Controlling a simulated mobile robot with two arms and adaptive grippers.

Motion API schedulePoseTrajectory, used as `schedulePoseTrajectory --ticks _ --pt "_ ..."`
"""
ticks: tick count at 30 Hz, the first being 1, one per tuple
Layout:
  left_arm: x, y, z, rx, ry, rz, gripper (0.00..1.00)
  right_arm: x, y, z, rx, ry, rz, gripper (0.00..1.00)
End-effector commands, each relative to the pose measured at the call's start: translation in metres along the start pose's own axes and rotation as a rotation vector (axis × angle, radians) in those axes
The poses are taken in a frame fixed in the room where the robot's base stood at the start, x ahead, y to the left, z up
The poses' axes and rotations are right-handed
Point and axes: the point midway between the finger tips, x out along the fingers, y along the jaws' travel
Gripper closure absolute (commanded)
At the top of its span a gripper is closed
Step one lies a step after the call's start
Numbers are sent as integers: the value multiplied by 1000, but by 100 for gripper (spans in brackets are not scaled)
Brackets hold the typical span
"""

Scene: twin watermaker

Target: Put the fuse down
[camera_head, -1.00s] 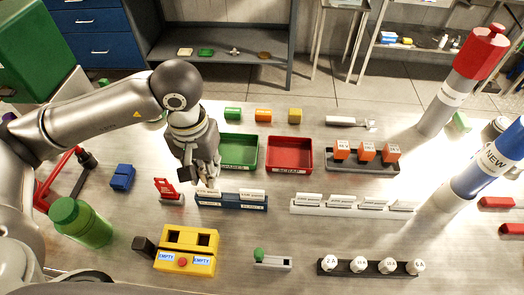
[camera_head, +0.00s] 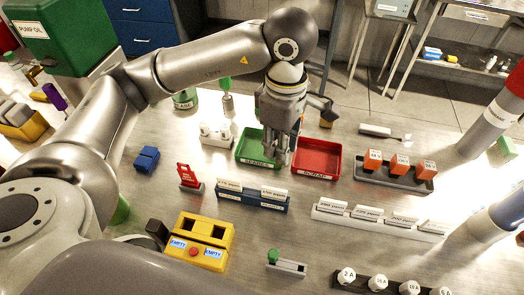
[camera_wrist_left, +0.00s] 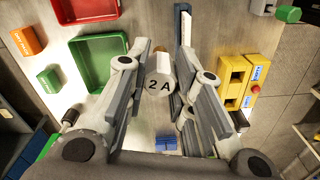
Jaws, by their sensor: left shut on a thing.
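My left gripper (camera_head: 281,155) hangs over the gap between the green tray (camera_head: 247,148) and the red tray (camera_head: 318,174), labelled SCRAP, in the head view. In the left wrist view the gripper (camera_wrist_left: 159,85) is shut on a white fuse (camera_wrist_left: 159,84) marked 2 A. The fuse itself is hidden by the fingers in the head view. The green tray (camera_wrist_left: 97,37) and part of the red tray (camera_wrist_left: 85,17) show left of the fingers in the left wrist view. My right gripper is not in view.
A yellow box (camera_head: 201,238) with two openings and EMPTY labels stands at the front. A rack (camera_head: 395,285) of white numbered fuses lies front right. A blue card holder (camera_head: 252,200), red stand (camera_head: 189,178) and orange-block rack (camera_head: 395,178) are nearby.

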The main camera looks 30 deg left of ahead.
Motion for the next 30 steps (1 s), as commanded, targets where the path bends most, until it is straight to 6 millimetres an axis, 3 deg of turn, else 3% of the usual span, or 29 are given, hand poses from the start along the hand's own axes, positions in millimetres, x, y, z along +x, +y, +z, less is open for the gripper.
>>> schedulePoseTrajectory --ticks 6,11,23,30 --pt "-6 4 5 -220 0 -1 98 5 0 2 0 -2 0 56" --pt "-6 8 2 -281 1 -4 98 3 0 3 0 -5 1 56" --pt "32 66 -67 -288 4 -7 98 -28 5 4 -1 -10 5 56" --pt "73 87 -88 -282 2 -5 98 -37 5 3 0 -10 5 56"
